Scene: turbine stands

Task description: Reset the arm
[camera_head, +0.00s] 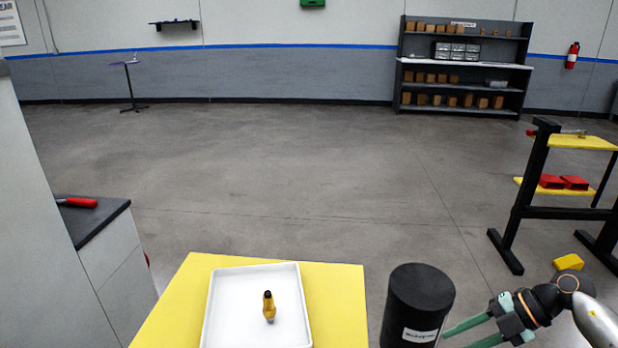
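My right arm comes in at the lower right, and its gripper (462,341) has two green fingers pointing left. The fingers are spread apart with nothing visible between them; the lower one runs out of the bottom edge. They are beside a black cylinder (421,292) with a white label, and I cannot tell whether they touch it. My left arm and gripper are not in view.
A yellow table (340,295) holds a white tray (225,300) with a small yellow and black part (269,308) upright in it. A black-topped cabinet (98,222) stands left, a black and yellow stand (535,190) right. The middle floor is clear.

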